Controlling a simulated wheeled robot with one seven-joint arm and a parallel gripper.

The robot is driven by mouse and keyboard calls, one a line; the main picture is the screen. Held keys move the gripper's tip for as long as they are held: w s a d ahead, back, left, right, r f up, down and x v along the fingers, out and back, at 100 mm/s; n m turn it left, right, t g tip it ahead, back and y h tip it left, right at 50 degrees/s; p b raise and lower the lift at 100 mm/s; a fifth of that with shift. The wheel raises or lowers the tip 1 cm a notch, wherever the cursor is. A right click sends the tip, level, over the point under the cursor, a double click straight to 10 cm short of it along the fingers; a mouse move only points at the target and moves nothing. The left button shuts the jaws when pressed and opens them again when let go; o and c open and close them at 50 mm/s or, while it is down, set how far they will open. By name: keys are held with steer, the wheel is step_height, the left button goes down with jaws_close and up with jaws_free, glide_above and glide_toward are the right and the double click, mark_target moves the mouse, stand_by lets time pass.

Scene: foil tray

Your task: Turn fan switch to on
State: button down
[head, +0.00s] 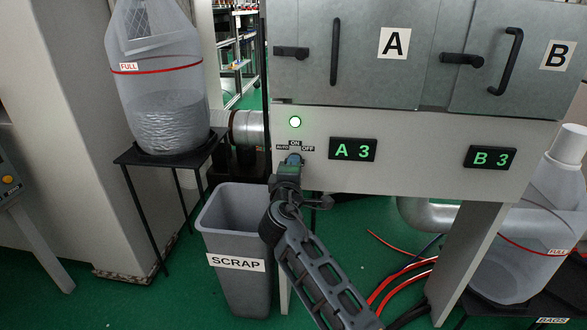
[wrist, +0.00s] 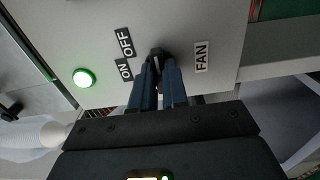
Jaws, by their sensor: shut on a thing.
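In the wrist view my two blue-grey fingers (wrist: 157,74) are shut on the knob, one on each side. The ON label (wrist: 125,69) and OFF label (wrist: 125,42) lie left of the knob there, and the FAN label (wrist: 201,57) lies right. The knob's exact pointing direction is hidden by the fingers.
A green lamp (head: 295,122) glows above the switch. The grey SCRAP bin (head: 223,235) stands left of my arm. A bagged container (head: 160,80) sits on a black stand. Displays A 3 (head: 352,149) and B 3 (head: 490,157) are to the right. Red hoses (head: 400,272) lie below.

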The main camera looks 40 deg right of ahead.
steer(key=shift+f, duration=0.1)
steer(key=c, duration=1.1)
jaws_free()
steer(key=shift+c, duration=0.2)
steer(key=v, duration=0.7)
steer(key=shift+s+a, duration=0.25)
steer(key=shift+a, duration=0.1)
